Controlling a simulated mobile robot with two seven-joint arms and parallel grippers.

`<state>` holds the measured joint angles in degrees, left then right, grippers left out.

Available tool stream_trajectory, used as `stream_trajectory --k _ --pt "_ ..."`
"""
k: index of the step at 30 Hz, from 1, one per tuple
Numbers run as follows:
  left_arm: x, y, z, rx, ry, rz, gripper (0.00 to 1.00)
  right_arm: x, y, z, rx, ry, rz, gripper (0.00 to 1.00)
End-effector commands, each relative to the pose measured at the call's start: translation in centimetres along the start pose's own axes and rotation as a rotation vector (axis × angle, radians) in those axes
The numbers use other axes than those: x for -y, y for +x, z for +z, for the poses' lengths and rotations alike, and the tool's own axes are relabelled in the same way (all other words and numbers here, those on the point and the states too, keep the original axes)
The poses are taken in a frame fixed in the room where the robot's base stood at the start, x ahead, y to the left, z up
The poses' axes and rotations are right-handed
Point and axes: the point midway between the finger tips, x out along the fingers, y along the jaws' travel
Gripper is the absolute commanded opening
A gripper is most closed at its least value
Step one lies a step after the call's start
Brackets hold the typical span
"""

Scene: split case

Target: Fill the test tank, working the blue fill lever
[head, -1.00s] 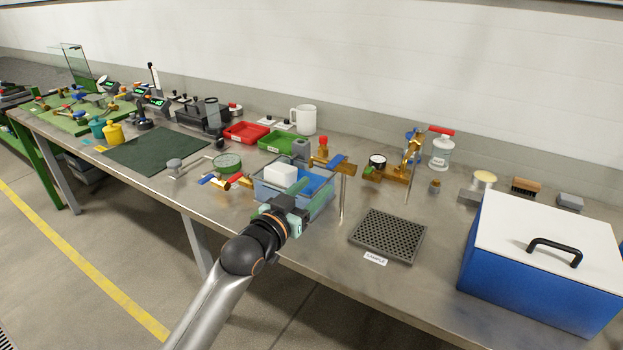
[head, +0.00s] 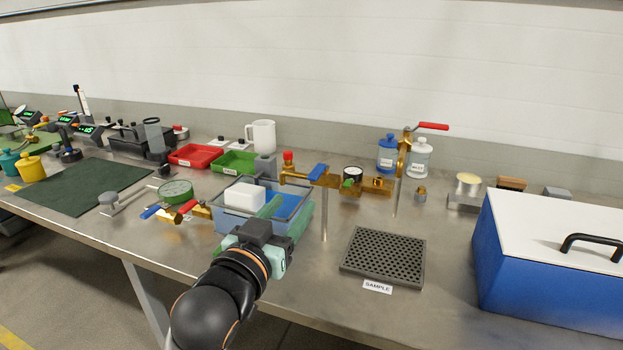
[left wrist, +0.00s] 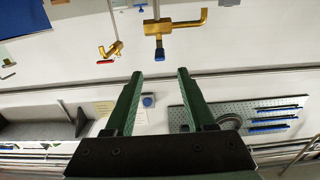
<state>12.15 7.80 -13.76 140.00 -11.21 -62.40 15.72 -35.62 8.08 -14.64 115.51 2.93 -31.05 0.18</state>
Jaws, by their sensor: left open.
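The test tank (head: 221,222) is a grey-blue see-through box near the bench's front edge, with a blue inside and a white block (head: 244,196) at its left. A blue lever (head: 318,171) sits on brass pipework on a stand just right of the tank. A second blue lever (head: 150,211) is on a low brass fitting left of the tank. No label shows which one is the fill lever. My left gripper (head: 284,212) is open and empty in front of the tank, hiding part of it. The left wrist view shows its two green fingers apart (left wrist: 160,73). My right gripper is not in view.
A red-handled lever (head: 187,206) is beside the tank. A perforated sample tray (head: 384,256) and a blue box (head: 535,275) with a white lid are at right. Bare bench lies between them.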

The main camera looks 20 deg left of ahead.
Motion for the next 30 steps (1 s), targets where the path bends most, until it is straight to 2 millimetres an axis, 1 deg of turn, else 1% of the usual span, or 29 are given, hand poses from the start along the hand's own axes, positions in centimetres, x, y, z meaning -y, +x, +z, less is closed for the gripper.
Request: stream_trajectory --k 5,12,18,24,30 --pt "0.1 2.5 -0.1 0.0 0.001 -0.002 0.55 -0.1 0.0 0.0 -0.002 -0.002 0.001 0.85" --pt "0.1 7.0 -0.1 0.0 0.001 -0.001 0.55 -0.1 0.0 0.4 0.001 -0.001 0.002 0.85" --pt "0.0 10.0 -0.1 -0.001 0.001 -0.001 0.55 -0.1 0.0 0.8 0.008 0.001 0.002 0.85" --pt "0.0 11.7 0.0 0.0 0.0 0.0 0.55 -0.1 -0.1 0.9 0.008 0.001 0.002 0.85" --pt "0.0 12.1 -0.1 0.0 0.0 0.0 0.55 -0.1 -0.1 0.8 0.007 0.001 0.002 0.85"
